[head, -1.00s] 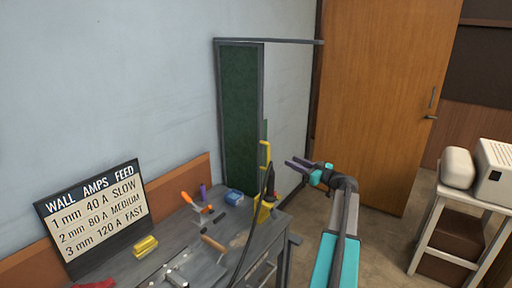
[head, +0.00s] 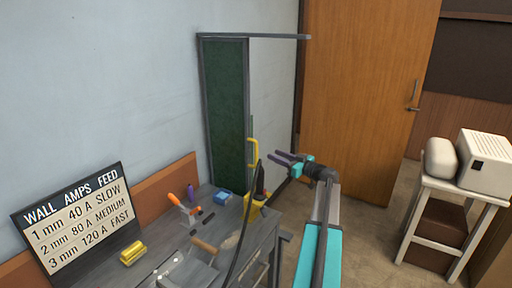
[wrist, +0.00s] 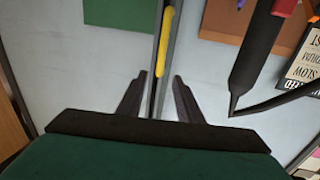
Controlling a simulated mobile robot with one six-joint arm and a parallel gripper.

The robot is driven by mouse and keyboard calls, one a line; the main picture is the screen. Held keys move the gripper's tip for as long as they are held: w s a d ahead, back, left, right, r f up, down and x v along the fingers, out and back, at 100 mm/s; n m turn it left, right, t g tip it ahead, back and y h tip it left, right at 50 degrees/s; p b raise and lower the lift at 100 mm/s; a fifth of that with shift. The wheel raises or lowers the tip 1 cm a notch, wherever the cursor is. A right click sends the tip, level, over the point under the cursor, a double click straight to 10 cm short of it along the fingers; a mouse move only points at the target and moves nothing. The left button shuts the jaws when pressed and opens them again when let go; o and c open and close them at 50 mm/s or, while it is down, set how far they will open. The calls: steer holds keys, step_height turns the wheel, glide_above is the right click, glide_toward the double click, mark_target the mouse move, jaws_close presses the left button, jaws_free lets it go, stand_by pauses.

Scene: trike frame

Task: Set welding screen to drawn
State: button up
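The welding screen (head: 226,115) is a narrow green panel in a grey frame with a top rail (head: 255,36) reaching right toward the door. The rail's right part has bare wall below it. A yellow handle (head: 253,150) stands on the panel's right edge. In the wrist view, the green panel (wrist: 118,12) is at the top and the yellow handle (wrist: 163,38) lies just beyond my fingertips, in line with the gap. My gripper (head: 285,158) is right of the handle in the head view. The wrist view shows its fingers (wrist: 160,76) apart, with nothing held.
A workbench (head: 225,240) with tools and a blue block (head: 223,197) stands below the screen. A dark torch (wrist: 262,50) with a cable is close right of my gripper in the wrist view. A wooden door (head: 365,100) and a white stand (head: 450,190) are at right.

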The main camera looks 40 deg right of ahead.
mark_target(256, 146)
steer(key=w+p, duration=0.1)
steer(key=w, duration=0.3)
steer(key=w+p, duration=0.2)
steer(key=w, duration=0.2)
steer(key=w+p, duration=0.1)
steer(key=w, duration=0.3)
steer(key=shift+w+a, duration=0.3)
steer(key=shift+w, duration=0.05)
jaws_close()
steer(key=shift+w+d, duration=0.1)
steer(key=shift+d, duration=0.2)
steer(key=shift+a+r, duration=0.1)
steer(key=shift+a, duration=0.15)
steer(key=shift+s, duration=0.2)
